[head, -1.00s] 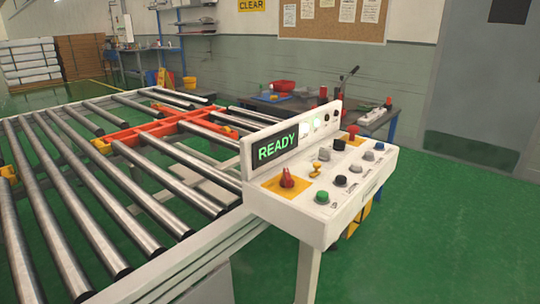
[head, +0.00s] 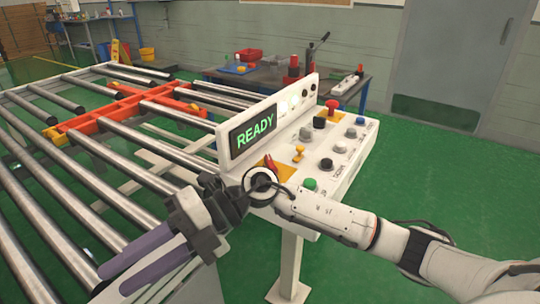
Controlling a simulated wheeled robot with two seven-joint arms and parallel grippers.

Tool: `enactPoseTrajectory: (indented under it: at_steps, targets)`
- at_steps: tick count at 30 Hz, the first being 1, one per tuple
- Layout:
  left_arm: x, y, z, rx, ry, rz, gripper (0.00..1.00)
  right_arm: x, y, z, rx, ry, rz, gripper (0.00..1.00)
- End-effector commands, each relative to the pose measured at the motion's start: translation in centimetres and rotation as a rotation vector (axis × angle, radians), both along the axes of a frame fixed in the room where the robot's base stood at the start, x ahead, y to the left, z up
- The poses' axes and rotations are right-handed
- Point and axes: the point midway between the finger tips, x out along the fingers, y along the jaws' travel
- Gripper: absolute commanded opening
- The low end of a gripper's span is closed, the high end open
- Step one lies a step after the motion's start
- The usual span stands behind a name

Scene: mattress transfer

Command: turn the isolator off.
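The isolator (head: 271,164) is a red rotary handle on a yellow plate at the near left of the white control panel (head: 335,165). Its upper part shows; my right wrist hides its lower part and much of the plate. The panel's display (head: 253,132) reads READY in green. My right gripper (head: 112,282) reaches across from the right, past the panel's near left corner, over the conveyor frame. Its two purple-grey fingers point down and left, apart, with nothing seen between them. My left gripper is not in view.
A yellow selector (head: 298,154), a green button (head: 310,183), a red button (head: 332,106) and several black or grey knobs share the panel. A roller conveyor (head: 75,193) with orange rails lies left. A workbench (head: 290,77) stands behind. Green floor is clear at right.

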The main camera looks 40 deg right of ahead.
Motion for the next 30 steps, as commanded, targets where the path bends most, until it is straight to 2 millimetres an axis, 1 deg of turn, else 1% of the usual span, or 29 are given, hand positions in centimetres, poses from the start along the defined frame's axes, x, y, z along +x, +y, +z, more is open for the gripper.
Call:
enactPoseTrajectory:
  at_steps: [1, 2, 3, 5, 6, 8, 9, 12, 15, 18, 20, 23, 30]
  targets:
    - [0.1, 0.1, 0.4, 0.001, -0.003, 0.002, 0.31, 1.3, -2.3, -0.3, -0.180, -0.070, 0.023, 0.31]
    - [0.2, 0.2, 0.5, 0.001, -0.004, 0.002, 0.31, 2.0, -3.9, -0.7, -0.288, -0.096, 0.028, 0.31]
    - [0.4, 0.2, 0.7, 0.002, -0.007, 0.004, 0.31, 3.2, -6.5, -1.1, -0.434, -0.128, 0.019, 0.31]
    - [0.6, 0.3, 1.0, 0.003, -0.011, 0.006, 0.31, 5.1, -10.9, -1.0, -0.643, -0.157, -0.020, 0.31]
    - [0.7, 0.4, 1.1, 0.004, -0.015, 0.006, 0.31, 6.4, -14.1, -0.4, -0.772, -0.167, -0.064, 0.31]
    - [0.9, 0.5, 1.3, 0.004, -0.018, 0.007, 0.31, 8.0, -18.8, 1.0, -0.944, -0.173, -0.144, 0.31]
    - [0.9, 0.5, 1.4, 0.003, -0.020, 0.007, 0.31, 8.8, -21.8, 2.1, -1.041, -0.170, -0.204, 0.31]
    - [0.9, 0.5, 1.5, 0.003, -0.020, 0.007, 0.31, 9.9, -27.8, 5.3, -1.224, -0.150, -0.348, 0.31]
    - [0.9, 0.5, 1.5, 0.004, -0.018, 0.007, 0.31, 10.0, -31.5, 7.5, -1.329, -0.126, -0.451, 0.31]
    - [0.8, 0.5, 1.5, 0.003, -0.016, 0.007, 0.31, 10.0, -33.3, 8.4, -1.375, -0.111, -0.501, 0.31]
    - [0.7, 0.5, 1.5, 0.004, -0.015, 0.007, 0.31, 10.1, -33.7, 8.2, -1.385, -0.106, -0.511, 0.31]
    - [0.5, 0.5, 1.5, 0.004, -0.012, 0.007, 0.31, 10.5, -33.9, 7.0, -1.386, -0.103, -0.511, 0.31]
    - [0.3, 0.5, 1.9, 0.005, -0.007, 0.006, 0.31, 12.1, -34.5, 2.9, -1.383, -0.104, -0.506, 0.31]
